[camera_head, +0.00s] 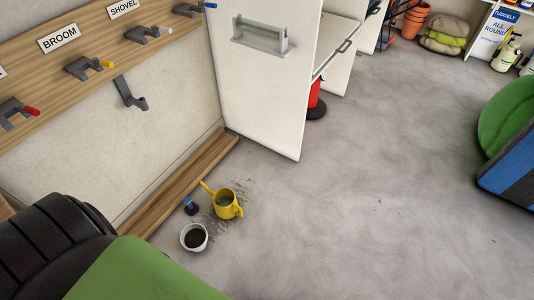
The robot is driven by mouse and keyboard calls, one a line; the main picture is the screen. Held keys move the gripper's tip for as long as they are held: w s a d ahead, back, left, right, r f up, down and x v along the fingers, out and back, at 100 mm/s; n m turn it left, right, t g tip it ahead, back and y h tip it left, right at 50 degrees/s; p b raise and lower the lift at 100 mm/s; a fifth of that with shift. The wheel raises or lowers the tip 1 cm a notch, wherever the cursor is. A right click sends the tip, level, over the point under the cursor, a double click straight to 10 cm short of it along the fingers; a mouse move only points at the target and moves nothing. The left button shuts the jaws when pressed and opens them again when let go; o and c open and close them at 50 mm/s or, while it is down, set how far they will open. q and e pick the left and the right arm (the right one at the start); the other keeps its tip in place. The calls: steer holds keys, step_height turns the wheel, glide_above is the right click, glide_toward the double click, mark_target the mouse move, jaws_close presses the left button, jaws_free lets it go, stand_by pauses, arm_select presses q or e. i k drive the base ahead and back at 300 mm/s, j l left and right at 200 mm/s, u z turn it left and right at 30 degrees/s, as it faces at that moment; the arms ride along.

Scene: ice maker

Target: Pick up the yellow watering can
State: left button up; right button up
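The yellow watering can (227,204) stands upright on the grey floor, close to the wooden strip along the foot of the wall. Its spout points up and to the left, and its handle is on the right side. Neither of my grippers shows in this view, so I cannot see where they are relative to the can.
A white pot with dark contents (194,237) and a small blue-and-dark object (190,206) are beside the can. A white cabinet panel (262,75) stands behind. Green-and-blue items (508,140) are at the right edge. The middle floor (370,190) is clear.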

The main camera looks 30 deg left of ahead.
mark_target(226, 207)
steer(key=i+z, duration=0.1)
steer(key=i, duration=1.55)
steer(key=i+u, duration=0.9)
steer(key=i+l+u, duration=0.25)
steer(key=u, duration=2.2)
